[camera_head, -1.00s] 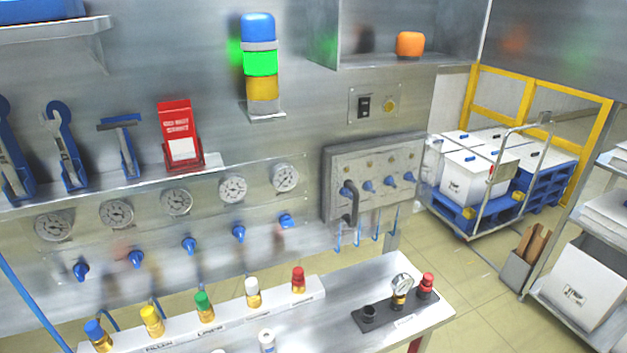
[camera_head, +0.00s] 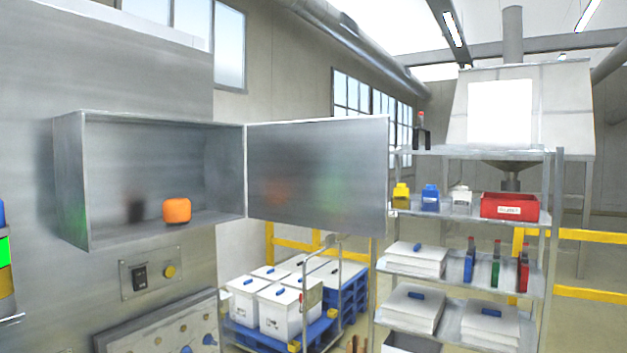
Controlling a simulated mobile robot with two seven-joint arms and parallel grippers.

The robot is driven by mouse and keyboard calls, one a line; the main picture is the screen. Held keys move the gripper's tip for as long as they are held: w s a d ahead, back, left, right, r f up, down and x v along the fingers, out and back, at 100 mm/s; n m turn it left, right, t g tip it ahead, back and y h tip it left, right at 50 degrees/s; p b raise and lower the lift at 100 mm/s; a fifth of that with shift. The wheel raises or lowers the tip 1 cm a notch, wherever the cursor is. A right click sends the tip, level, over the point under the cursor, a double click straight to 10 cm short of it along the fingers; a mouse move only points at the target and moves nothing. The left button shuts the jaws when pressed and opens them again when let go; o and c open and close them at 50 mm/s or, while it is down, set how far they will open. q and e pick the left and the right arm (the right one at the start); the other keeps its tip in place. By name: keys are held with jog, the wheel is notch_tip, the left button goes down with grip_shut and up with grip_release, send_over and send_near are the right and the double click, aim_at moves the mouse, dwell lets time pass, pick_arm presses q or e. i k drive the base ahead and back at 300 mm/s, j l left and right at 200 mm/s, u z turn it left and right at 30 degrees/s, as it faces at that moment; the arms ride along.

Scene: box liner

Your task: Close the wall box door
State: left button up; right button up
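The wall box (camera_head: 70,180) is a grey metal cabinet on the steel wall at the left. It is open at the front, and an orange rounded object (camera_head: 177,210) sits on its floor. Its door (camera_head: 318,175) is a flat grey metal panel hinged at the box's right edge. The door stands wide open, swung out to the right. No handle shows on the door's visible face. Neither of my grippers is in view.
Below the box are a switch plate (camera_head: 151,273) and a grey valve panel (camera_head: 165,332). Right of the door stands a metal shelf rack (camera_head: 470,265) with bottles, a red bin (camera_head: 509,206) and white boxes. Behind are white boxes on a blue pallet (camera_head: 262,335).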

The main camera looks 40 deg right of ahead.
aim_at(332, 174)
jog(key=i+l+u, duration=0.2)
jog(key=l, duration=0.45)
jog(key=k+l+u, duration=0.15)
jog(key=l, duration=0.45)
jog(key=l+u, duration=0.2)
jog(key=l, duration=0.5)
jog(key=l+u, duration=0.15)
jog(key=l, duration=0.5)
jog(key=l+u, duration=0.2)
jog(key=l, duration=0.45)
jog(key=k+l+u, duration=0.15)
jog(key=l, duration=0.45)
